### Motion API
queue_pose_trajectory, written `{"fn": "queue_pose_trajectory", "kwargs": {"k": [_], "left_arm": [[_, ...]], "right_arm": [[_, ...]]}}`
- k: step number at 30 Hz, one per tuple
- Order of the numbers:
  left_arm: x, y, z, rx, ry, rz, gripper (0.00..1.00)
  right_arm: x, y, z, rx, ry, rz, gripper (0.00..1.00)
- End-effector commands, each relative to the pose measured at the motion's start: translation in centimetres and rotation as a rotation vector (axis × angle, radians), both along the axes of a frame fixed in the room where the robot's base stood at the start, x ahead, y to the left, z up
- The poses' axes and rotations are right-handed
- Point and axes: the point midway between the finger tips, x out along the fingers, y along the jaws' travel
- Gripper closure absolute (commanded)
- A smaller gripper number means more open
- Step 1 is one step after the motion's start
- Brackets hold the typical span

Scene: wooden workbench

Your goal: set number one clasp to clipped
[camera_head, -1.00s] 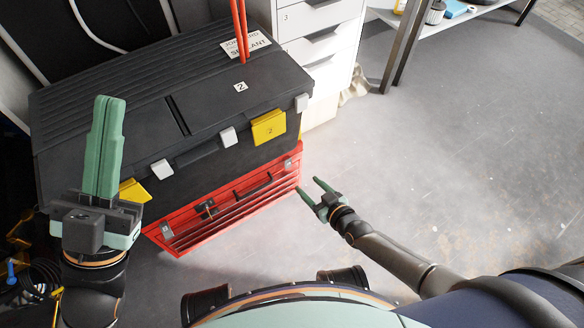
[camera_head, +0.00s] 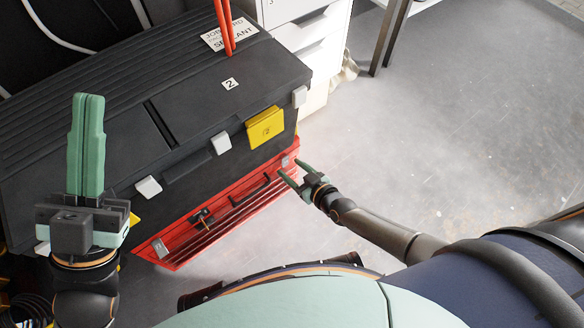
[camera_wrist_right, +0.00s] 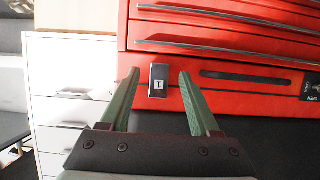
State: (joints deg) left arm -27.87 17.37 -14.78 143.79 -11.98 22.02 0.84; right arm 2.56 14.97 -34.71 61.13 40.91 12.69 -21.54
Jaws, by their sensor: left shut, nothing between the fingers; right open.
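In the head view this clasp (camera_head: 285,161) is at the box's right end, close to my right gripper's fingertips (camera_head: 290,167). The right gripper is open; I cannot tell whether it touches the clasp. A second grey clasp (camera_head: 160,247) is at the box's left end. My left gripper (camera_head: 86,97) is shut and empty, pointing up at the left.
The black chest (camera_head: 180,165) has light latches and a yellow tag (camera_head: 264,127) on its front. A dark handle (camera_head: 250,190) and a centre latch (camera_head: 202,217) are on the red box. White drawers (camera_head: 312,45) stand behind. The floor (camera_head: 450,130) on the right is clear.

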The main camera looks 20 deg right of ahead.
Motion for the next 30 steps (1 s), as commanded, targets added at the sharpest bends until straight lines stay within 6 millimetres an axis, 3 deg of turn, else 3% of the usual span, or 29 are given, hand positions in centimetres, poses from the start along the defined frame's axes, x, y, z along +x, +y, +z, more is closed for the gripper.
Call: {"fn": "queue_pose_trajectory", "kwargs": {"k": [2,17,30], "left_arm": [[0.00,0.00,0.01,-0.001,0.000,0.000,1.00],[-0.05,0.00,0.02,0.000,-0.001,-0.002,1.00],[-0.11,-0.06,-0.06,0.009,-0.002,-0.005,1.00]], "right_arm": [[0.01,0.02,0.01,0.000,0.000,0.000,0.44],[0.01,0.00,0.02,0.000,-0.001,0.000,1.00],[0.01,-0.01,0.01,0.000,0.000,0.000,1.00]]}}
